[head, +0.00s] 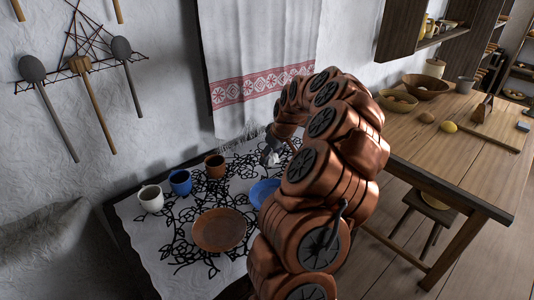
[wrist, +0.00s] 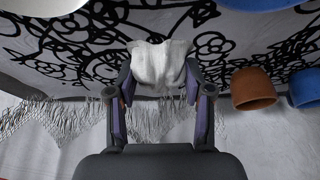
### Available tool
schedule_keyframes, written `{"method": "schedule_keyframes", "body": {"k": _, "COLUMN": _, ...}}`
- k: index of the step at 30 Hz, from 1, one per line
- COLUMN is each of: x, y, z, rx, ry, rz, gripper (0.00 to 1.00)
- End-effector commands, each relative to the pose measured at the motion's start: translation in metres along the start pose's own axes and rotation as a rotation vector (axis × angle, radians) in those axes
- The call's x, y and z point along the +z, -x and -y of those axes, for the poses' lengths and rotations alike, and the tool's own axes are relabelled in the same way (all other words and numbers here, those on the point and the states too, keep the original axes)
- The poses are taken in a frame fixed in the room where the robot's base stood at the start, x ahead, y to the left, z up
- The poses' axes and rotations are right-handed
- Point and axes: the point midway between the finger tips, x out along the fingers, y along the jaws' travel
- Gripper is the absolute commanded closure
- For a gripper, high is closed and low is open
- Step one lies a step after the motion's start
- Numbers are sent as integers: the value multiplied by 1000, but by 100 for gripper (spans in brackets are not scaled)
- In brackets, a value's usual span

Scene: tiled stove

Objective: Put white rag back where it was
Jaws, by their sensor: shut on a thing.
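The white rag (wrist: 160,62) is a small bunched cloth between my fingertips in the wrist view. My gripper (wrist: 160,82) is shut on it, with one dark finger on each side. In the head view my gripper (head: 271,152) is over the far right part of the patterned tablecloth (head: 172,252), just in front of the hanging towel. The rag shows there only as a small pale patch (head: 267,157), partly hidden by my arm. I cannot tell whether the rag touches the cloth.
A white mug (head: 151,198), a blue mug (head: 180,182) and a brown mug (head: 215,166) stand left of my gripper. A brown plate (head: 219,230) and a blue plate (head: 263,191) lie nearer. The embroidered towel (head: 258,50) hangs behind. A wooden table (head: 455,165) stands right.

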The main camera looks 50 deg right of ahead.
Motion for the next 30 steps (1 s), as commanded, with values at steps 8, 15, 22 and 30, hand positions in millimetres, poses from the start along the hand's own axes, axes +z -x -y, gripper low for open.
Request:
{"method": "schedule_keyframes", "body": {"k": 8, "x": -26, "y": -13, "z": -13, "rx": 3, "ry": -1, "rz": 0, "gripper": 82}}
{"method": "schedule_keyframes", "body": {"k": 15, "x": -33, "y": -17, "z": -16, "rx": 2, "ry": 1, "rz": -2, "gripper": 82}}
{"method": "schedule_keyframes", "body": {"k": 22, "x": -30, "y": -29, "z": -16, "rx": -2, "ry": -1, "rz": 3, "gripper": 82}}
{"method": "schedule_keyframes", "body": {"k": 30, "x": -21, "y": -51, "z": -17, "rx": 2, "ry": 0, "rz": 0, "gripper": 82}}
